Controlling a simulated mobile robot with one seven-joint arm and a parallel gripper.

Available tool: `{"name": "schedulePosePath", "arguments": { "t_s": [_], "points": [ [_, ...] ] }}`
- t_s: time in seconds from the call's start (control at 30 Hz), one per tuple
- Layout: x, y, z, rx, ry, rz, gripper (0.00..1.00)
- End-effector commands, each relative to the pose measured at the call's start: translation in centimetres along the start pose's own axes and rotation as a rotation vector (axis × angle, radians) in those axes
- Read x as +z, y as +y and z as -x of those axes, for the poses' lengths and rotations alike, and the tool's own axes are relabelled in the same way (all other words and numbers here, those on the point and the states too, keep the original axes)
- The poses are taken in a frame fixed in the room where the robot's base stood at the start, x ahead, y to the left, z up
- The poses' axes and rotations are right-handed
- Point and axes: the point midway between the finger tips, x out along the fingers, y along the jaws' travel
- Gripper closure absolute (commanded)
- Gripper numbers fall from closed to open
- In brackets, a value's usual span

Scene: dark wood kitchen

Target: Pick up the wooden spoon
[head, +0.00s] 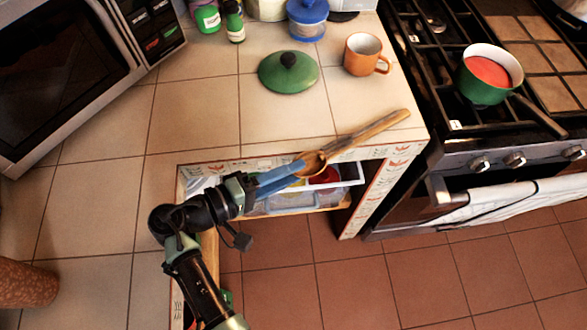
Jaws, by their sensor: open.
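The wooden spoon (368,130) lies at the front edge of the tiled counter in the head view. Its handle points to the upper right, towards the stove, and its bowl end is at the lower left, overlapping the counter's edge in the picture. My gripper (299,169) has blue fingers and reaches in from the left, with its tips right beside the bowl end. The gripper is open. I cannot tell whether a finger touches the spoon or whether the bowl sits partly between the fingers.
A green lid (288,75) and an orange mug (364,56) stand behind the spoon. A microwave (70,70) is at upper left. The stove (480,110) at right holds a green pot (484,78). An open shelf lies below the counter edge. The left counter is mostly clear.

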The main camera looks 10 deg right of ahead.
Motion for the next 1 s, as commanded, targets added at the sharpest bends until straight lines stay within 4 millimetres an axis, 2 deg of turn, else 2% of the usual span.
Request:
{"name": "schedulePosePath", "arguments": {
  "t_s": [0.27, 0.73, 1.0],
  "points": [
    [0.01, -0.01, -0.08, 0.000, 0.000, 0.001, 0.57],
    [-0.01, 0.00, -0.05, 0.000, 0.000, 0.000, 1.00],
    [-0.02, 0.01, -0.05, 0.000, 0.000, 0.000, 1.00]
  ]
}}
